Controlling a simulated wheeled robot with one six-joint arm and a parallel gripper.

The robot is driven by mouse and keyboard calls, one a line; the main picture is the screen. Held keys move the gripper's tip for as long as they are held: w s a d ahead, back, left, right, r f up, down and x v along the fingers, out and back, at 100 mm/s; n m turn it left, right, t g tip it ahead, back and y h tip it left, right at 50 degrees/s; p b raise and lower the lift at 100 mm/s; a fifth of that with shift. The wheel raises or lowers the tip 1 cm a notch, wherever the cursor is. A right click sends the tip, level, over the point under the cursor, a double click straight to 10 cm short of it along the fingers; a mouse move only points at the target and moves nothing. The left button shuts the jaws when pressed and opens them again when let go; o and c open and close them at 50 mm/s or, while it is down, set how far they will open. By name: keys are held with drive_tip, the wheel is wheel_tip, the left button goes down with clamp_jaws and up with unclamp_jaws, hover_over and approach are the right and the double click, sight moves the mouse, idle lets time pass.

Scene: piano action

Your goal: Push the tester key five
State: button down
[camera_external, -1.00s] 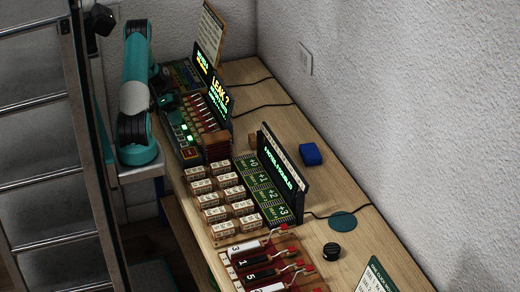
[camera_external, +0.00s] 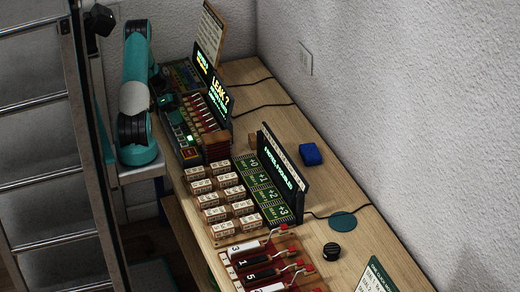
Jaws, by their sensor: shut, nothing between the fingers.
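The tester (camera_external: 188,152) is a dark panel with a row of small keys along the left edge of the bench, in the upper middle of the view. One small green light (camera_external: 190,138) glows on it. Several red-brown hammers stand beside the keys, in front of a screen reading "LEAK?" (camera_external: 220,88).
Several numbered wooden blocks (camera_external: 215,214) stand nearer on the bench, beside a green mat (camera_external: 262,190) and a dark display (camera_external: 283,172). Numbered hammers (camera_external: 262,272) lie at the front. A blue block (camera_external: 311,154) and a black knob (camera_external: 332,251) sit to the right. A metal ladder is at left.

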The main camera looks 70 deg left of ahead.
sight(178, 127)
wheel_tip(178, 127, up, 6)
drive_tip(key=p, duration=0.4)
idle(0.3)
drive_tip(key=w+d+r+n+g+y, duration=0.35)
drive_tip(key=d+r+n+y, duration=0.3)
drive_tip(key=d+r, duration=0.4)
drive_tip(key=s+d+r+n+t+y, duration=0.1)
drive_tip(key=s+d+r+n+y, duration=0.2)
drive_tip(key=s+r+n+y, duration=0.3)
wheel_tip(178, 127, up, 4)
drive_tip(key=shift+s+r+n+y, duration=0.15)
drive_tip(key=shift+s+n+y, duration=0.2)
drive_tip(key=shift+s+n, duration=0.25)
